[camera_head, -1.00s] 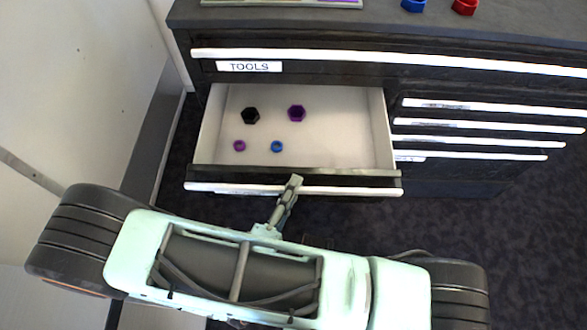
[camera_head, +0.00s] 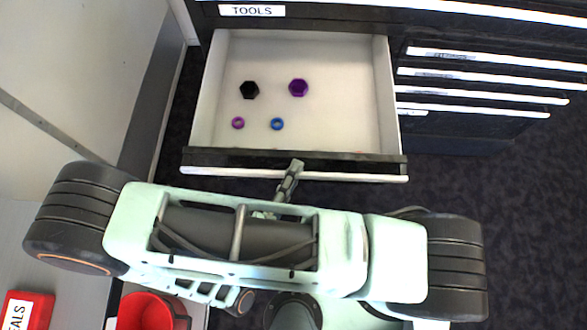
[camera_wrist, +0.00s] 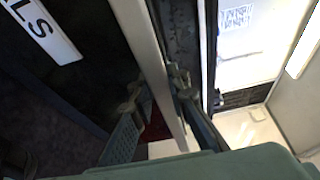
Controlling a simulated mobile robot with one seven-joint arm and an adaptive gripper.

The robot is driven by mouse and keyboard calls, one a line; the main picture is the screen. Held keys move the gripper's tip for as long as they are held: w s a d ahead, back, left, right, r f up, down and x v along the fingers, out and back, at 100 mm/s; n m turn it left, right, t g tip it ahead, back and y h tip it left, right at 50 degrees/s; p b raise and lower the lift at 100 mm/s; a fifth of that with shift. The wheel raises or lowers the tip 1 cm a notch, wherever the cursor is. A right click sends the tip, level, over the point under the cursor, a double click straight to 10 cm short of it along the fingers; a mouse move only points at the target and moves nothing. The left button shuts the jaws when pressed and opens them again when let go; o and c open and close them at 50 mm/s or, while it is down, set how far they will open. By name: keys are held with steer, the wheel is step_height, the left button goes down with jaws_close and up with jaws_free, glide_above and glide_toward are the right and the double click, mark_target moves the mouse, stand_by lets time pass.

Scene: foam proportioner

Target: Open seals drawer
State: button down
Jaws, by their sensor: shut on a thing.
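The open drawer (camera_head: 345,85) below the TOOLS label is pulled well out, with a white interior. Inside lie a black hexagonal nut (camera_head: 249,90), a purple hexagonal nut (camera_head: 298,88), a small purple ring (camera_head: 238,123) and a small blue ring (camera_head: 277,124). A sliver of something red shows at its front edge. My gripper (camera_head: 295,166) is at the middle of the drawer's white front handle (camera_head: 225,171). In the wrist view my gripper (camera_wrist: 160,92) has one finger on each side of the handle strip (camera_wrist: 143,42) and is shut on it. A white label ending in "LS" (camera_wrist: 45,28) shows there.
TOOLS-labelled drawer (camera_head: 252,10) is above; several closed drawers with white handles (camera_head: 480,90) are to the right. At lower left are a red box (camera_head: 25,310) labelled "EALS", partly cut off, and a red bin (camera_head: 150,312). A pale wall (camera_head: 90,70) stands left.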

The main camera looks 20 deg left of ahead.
steer(key=c, duration=1.8)
jaws_free()
steer(key=shift+c, duration=0.2)
steer(key=s+a, duration=0.1)
steer(key=s, duration=0.6)
steer(key=shift+s, duration=0.2)
steer(key=shift+a+r, duration=0.1)
steer(key=shift+a, duration=0.05)
